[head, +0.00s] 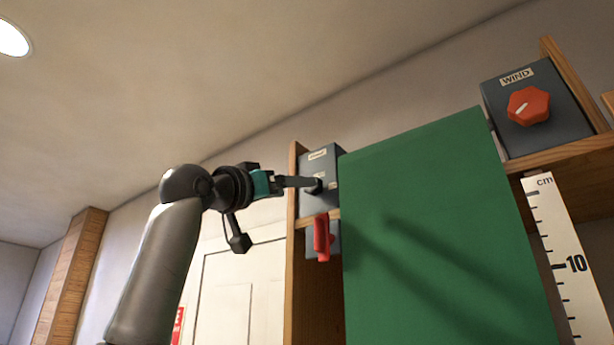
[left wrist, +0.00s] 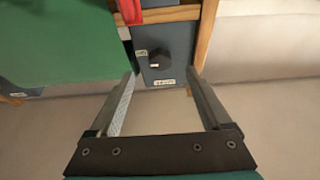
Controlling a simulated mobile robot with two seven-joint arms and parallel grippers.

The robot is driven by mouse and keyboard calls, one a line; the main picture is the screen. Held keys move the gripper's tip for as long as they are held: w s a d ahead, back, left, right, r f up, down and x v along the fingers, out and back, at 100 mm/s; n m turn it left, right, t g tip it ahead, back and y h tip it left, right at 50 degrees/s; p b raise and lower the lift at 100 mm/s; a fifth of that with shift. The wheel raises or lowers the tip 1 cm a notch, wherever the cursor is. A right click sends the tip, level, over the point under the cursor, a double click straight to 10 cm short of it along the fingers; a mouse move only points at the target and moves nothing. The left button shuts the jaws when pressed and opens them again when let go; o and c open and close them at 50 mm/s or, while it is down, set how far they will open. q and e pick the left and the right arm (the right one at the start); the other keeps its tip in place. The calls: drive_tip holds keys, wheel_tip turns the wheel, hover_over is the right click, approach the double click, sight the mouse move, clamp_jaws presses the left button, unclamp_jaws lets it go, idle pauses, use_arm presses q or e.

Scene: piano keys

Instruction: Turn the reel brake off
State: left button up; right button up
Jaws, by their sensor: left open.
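A grey-blue box (head: 318,160) with a small pale label stands on a wooden shelf left of the green panel; the label is too small to read. In the left wrist view the box (left wrist: 181,42) appears upside down, with a dark knob (left wrist: 160,58) on its face. My left gripper (head: 317,184) is open in front of this box and partly hides its face. In the left wrist view its fingers (left wrist: 161,71) are spread, with the knob between and beyond them; I see no contact. I cannot tell which control is the reel brake. My right gripper is not in view.
A red lever (head: 322,238) on another grey box sits just below. A large green panel (head: 430,220) is close on the right. Farther right are a WIND box with a red knob (head: 528,106) and a cm ruler (head: 565,260). Wooden uprights (head: 293,200) edge the shelf.

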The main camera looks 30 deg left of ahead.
use_arm(q)
drive_tip(key=p+x, duration=0.3)
drive_tip(key=x, duration=0.3)
drive_tip(key=shift+w, duration=0.15)
drive_tip(key=shift+c, duration=0.2)
clamp_jaws()
idle(0.3)
